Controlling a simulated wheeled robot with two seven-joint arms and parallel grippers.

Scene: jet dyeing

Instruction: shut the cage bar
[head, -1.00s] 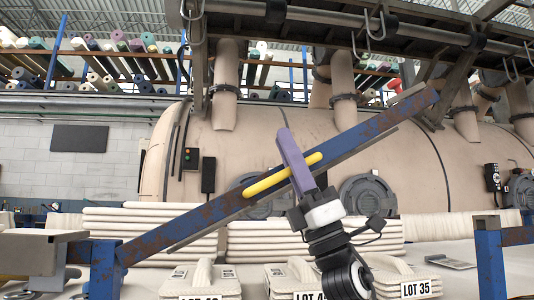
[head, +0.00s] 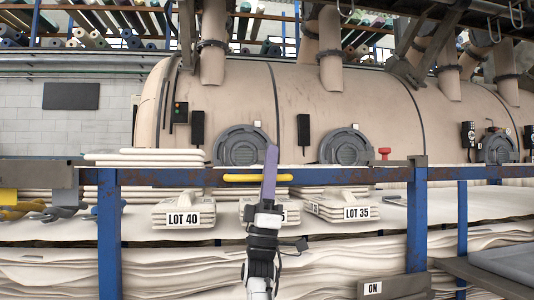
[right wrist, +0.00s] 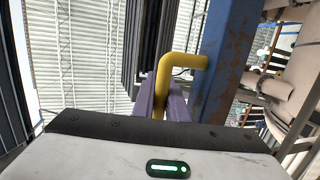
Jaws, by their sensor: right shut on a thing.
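The cage bar (head: 340,176), blue with rust patches, lies level across the front of the cage. It runs from the left blue post (head: 109,240) to the right blue post (head: 417,225), and its right end meets the top of that post. I cannot tell whether it is latched there. My right gripper (head: 270,165), with purple fingers, is shut on the bar's yellow handle (head: 240,178). In the right wrist view the handle (right wrist: 180,65) sits between the fingers, beside the blue bar (right wrist: 228,60). My left gripper is not in view.
White fabric stacks labelled LOT 40 (head: 184,216) and LOT 35 (head: 343,208) sit behind the bar, with another partly hidden by my arm. Folded cloth (head: 180,270) fills the space below. An ON sign (head: 374,288) is at lower right. A large beige vessel (head: 240,95) stands behind.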

